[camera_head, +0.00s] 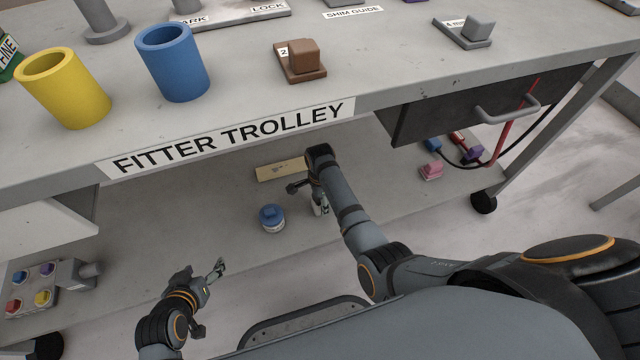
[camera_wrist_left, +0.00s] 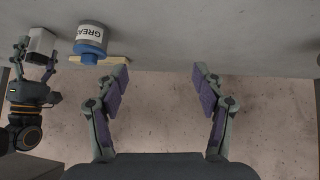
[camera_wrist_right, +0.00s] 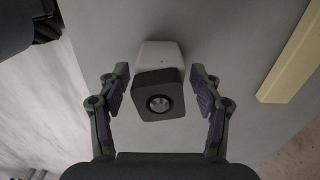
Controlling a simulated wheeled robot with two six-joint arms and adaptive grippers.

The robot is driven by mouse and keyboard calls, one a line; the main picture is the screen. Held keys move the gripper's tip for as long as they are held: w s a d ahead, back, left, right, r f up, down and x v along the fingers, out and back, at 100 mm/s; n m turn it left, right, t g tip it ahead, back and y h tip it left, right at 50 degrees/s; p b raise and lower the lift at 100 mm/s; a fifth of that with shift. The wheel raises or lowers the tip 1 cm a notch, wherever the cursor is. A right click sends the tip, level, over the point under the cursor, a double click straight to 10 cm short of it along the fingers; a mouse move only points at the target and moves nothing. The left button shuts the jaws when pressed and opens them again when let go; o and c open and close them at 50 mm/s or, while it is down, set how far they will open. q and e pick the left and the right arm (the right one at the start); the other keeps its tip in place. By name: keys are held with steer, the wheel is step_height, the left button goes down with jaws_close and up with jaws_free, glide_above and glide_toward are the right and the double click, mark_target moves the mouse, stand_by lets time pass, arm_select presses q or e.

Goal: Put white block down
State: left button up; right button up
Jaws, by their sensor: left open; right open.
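The white block (camera_wrist_right: 161,53) has a dark end with a round recess facing the right wrist camera. It appears to rest on the trolley's lower shelf. My right gripper (camera_wrist_right: 160,80) is open, with its fingers on either side of the block and visible gaps between. In the head view the white block (camera_head: 320,207) is partly hidden behind my right arm. The left wrist view also shows the white block (camera_wrist_left: 41,43) beside my right gripper. My left gripper (camera_head: 216,270) is open and empty, in front of the shelf; its fingers (camera_wrist_left: 160,75) are spread apart.
A blue-lidded grease tub (camera_head: 272,218) and a pale wooden strip (camera_head: 282,169) are near the block on the lower shelf (camera_head: 225,200). A pink block (camera_head: 431,170) is farther right. The trolley top (camera_head: 235,75) overhangs the shelf, with a drawer (camera_head: 455,110) at right.

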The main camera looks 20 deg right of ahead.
arm_select(q)
steer(key=s+f+g, duration=0.3)
steer(key=s+f, duration=0.1)
steer(key=s, duration=0.3)
arm_select(e)
step_height(320, 180, up, 2)
steer(key=shift+p, duration=0.45)
step_height(320, 180, up, 8)
steer(key=p, duration=0.3)
steer(key=shift+f+p, duration=0.1)
steer(key=shift+p, duration=0.2)
steer(key=shift+r, duration=0.45)
arm_select(q)
steer(key=r+g, duration=0.1)
steer(key=r, duration=0.1)
steer(key=a+r+g, duration=0.1)
steer(key=r, duration=0.1)
steer(key=shift+s+g+y, duration=0.2)
steer(key=shift+g+y, duration=0.1)
